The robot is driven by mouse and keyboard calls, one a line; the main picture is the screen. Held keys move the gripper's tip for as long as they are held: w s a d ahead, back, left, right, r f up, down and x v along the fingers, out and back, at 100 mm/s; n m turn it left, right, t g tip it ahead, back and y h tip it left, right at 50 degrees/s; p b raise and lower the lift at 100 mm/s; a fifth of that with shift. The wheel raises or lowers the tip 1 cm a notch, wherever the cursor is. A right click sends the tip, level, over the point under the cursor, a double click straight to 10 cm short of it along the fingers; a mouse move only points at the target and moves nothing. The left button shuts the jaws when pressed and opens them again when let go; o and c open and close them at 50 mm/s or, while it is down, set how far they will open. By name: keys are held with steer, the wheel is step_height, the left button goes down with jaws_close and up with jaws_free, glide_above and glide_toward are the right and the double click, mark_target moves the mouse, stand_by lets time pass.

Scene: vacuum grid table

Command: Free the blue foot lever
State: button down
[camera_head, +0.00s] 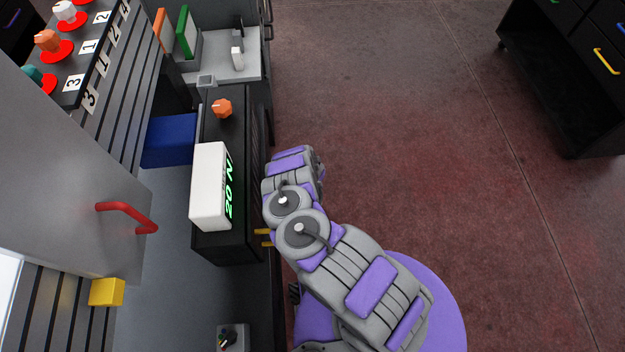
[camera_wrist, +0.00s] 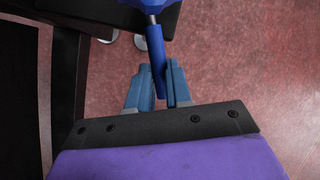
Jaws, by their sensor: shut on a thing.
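The blue foot lever (camera_wrist: 156,45) shows in the wrist view as a blue bar hanging from a wider blue piece at the top edge, with a short grey section between them. My gripper (camera_wrist: 159,86) has its two blue-grey fingers on either side of the bar's lower part and is shut on it. The bar's lower end lies between the fingers and is partly hidden. In the head view my arm covers this spot, and neither the gripper nor the lever can be made out there.
A black unit with a white display box (camera_head: 209,188) reading "20 N" and an orange knob (camera_head: 221,108) stands left of my arm. A red handle (camera_head: 128,214) and a yellow block (camera_head: 107,292) are further left. The red floor (camera_head: 430,150) to the right is open up to a black cabinet (camera_head: 575,70).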

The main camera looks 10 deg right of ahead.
steer(key=shift+a+m, duration=0.4)
steer(key=shift+a, duration=0.05)
steer(key=shift+d, duration=0.1)
steer(key=c, duration=1)
jaws_free()
steer(key=shift+c, duration=0.2)
steer(key=shift+r, duration=0.1)
steer(key=a+p+v, duration=0.1)
steer(key=p+v, duration=1)
steer(key=v, duration=0.6)
